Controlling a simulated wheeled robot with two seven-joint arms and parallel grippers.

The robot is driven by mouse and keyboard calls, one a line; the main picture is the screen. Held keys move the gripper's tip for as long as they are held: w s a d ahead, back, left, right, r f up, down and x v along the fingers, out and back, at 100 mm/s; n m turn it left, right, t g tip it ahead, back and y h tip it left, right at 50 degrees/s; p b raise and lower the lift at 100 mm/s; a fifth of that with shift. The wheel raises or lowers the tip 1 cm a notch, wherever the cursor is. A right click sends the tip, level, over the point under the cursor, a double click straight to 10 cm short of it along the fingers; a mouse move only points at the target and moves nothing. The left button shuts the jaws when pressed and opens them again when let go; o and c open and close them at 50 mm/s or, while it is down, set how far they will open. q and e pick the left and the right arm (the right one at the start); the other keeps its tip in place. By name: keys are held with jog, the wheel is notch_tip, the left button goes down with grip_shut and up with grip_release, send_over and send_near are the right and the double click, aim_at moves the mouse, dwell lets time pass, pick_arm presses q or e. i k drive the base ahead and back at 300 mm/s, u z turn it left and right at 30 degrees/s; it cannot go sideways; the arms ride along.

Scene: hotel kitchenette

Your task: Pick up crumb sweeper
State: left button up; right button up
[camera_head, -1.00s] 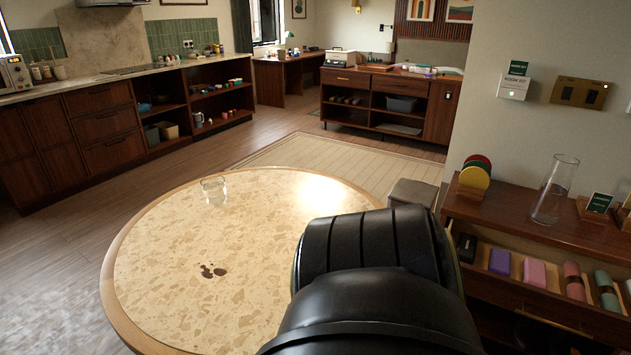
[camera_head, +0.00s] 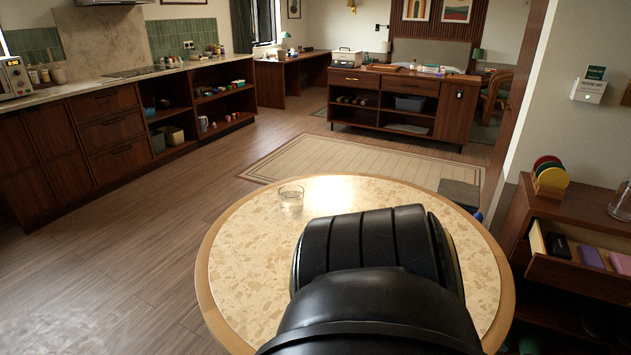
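I cannot make out a crumb sweeper for certain in the head view. A round speckled table (camera_head: 240,275) with a wooden rim stands right in front of me. A clear glass (camera_head: 291,198) stands near its far left edge. A large black part of my own arm covers the table's middle and near side, and hides whatever lies there. Neither gripper shows. At the right, an open drawer (camera_head: 575,279) holds a small black item (camera_head: 557,246) and purple and pink blocks (camera_head: 591,257); I cannot tell what the black item is.
Coloured round coasters (camera_head: 549,178) stand in a rack on the right cabinet. A grey stool (camera_head: 460,193) is behind the table. A long kitchen counter (camera_head: 100,92) runs along the left. The wooden floor (camera_head: 130,255) left of the table is clear, and a rug (camera_head: 345,162) lies beyond.

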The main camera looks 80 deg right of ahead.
aim_at(556, 243)
jog(key=z, duration=4.25)
